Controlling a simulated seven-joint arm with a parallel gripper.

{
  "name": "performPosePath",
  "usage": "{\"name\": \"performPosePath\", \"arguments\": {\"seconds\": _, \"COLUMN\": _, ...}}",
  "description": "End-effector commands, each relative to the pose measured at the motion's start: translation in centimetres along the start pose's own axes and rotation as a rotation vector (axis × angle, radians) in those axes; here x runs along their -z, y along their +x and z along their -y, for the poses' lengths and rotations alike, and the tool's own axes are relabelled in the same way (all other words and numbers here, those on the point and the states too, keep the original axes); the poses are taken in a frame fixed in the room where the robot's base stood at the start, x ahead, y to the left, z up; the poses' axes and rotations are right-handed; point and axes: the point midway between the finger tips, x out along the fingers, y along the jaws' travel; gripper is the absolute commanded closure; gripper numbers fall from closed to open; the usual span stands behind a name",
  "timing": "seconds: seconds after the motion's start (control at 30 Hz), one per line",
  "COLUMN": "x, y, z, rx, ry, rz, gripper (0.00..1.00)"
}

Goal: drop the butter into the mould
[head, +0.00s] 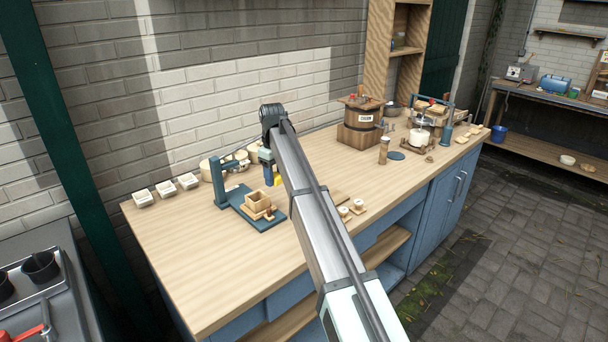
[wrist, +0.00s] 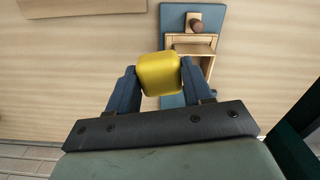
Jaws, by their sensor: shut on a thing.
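The butter is a yellow block (wrist: 159,73), held between the two blue fingers of my gripper (wrist: 158,90) in the wrist view. In the head view my gripper (head: 270,176) is partly hidden by my arm, and a bit of the yellow butter (head: 278,181) shows beside it. The mould is a small square wooden box (head: 258,201) on a blue-green press base (head: 266,219). In the wrist view the mould (wrist: 206,51) lies just beyond and right of the butter, partly covered by it and a finger. The butter appears above the bench, beside the mould.
The press's upright post (head: 219,184) stands left of the mould. Several white dishes (head: 165,189) line the wall side. A wooden churn (head: 360,123) and a scale (head: 420,138) stand farther right. The bench's near left part is clear.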

Motion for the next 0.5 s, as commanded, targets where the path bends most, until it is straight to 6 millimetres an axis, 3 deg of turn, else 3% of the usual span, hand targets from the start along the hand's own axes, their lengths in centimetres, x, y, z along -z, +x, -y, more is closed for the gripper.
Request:
{"name": "performPosePath", "arguments": {"seconds": 0.1, "x": 2.2, "y": -0.3, "z": 2.7, "rx": -0.001, "ry": -0.036, "rz": -0.001, "gripper": 0.77}}
{"name": "performPosePath", "arguments": {"seconds": 0.23, "x": 4.0, "y": -0.6, "z": 4.7, "rx": -0.001, "ry": -0.041, "rz": -0.002, "gripper": 0.77}}
{"name": "performPosePath", "arguments": {"seconds": 0.5, "x": 4.4, "y": -0.8, "z": 4.7, "rx": 0.002, "ry": 0.114, "rz": 0.004, "gripper": 0.77}}
